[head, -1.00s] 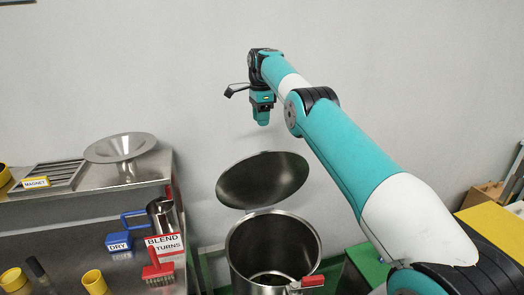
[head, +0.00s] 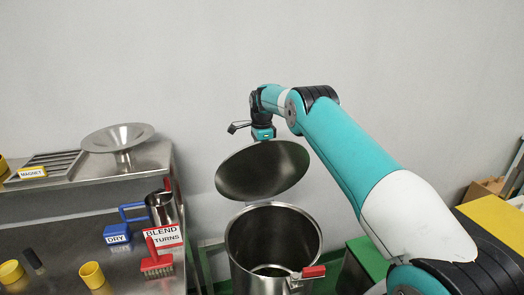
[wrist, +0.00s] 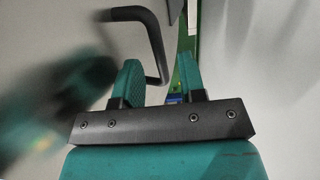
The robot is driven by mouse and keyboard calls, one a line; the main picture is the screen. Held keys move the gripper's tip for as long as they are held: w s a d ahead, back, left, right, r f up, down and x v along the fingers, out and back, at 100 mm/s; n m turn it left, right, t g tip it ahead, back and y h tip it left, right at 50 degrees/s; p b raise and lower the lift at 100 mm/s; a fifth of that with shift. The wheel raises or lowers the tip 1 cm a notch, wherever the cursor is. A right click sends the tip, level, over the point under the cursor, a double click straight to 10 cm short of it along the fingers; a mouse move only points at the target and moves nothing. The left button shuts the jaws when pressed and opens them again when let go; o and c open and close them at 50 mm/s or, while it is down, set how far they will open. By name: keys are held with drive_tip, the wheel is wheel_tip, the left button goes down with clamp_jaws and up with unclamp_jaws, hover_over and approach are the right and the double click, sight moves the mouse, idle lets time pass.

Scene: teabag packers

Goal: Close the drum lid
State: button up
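The steel drum (head: 233,262) stands open at the bottom middle of the head view. Its round lid (head: 262,172) is tilted up above the back of the rim, dark inner face toward me. My gripper (head: 262,133) is behind the lid's upper edge, pointing down, its fingertips hidden by the lid. In the wrist view my gripper (wrist: 160,80) shows two teal fingers apart with a gap between them. A black bent bar (wrist: 152,38), which looks like a handle, lies beyond the fingers; I cannot tell if it touches them.
A red-handled latch (head: 313,272) sits at the drum's front right rim. On the left, a steel bench (head: 65,205) holds a funnel (head: 122,140), a jug (head: 162,209), signs and a red brush (head: 156,262). A green surface (head: 368,258) is right of the drum.

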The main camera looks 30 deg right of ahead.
drive_tip(key=shift+f, duration=0.65)
clamp_jaws()
drive_tip(key=shift+s, duration=0.1)
